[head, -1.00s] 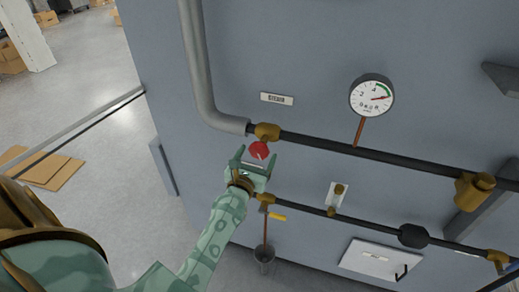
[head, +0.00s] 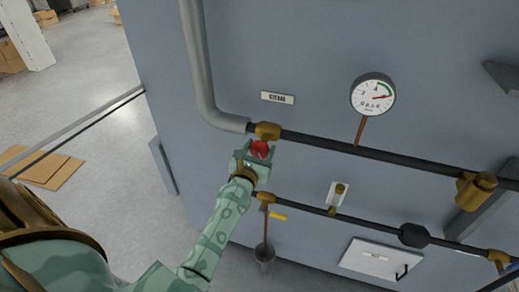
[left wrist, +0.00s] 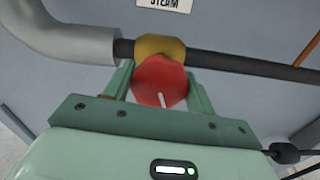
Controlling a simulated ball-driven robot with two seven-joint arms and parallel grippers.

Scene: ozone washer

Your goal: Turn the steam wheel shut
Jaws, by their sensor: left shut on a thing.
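The red steam wheel (head: 260,149) sits on a brass valve (head: 267,130) on the upper pipe, under a small label plate. In the left wrist view the wheel (left wrist: 160,82) has a white mark pointing down, and the plate above reads STEAM (left wrist: 163,3). My left gripper (head: 256,154) is shut on the wheel, with one finger on each side of its rim in the left wrist view (left wrist: 160,88). My right gripper is not in view.
A round pressure gauge (head: 373,94) stands on the black upper pipe (head: 345,148). A lower pipe carries a yellow lever (head: 278,216). A white hatch (head: 377,259) is at lower right. Open floor (head: 100,135) lies to the left.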

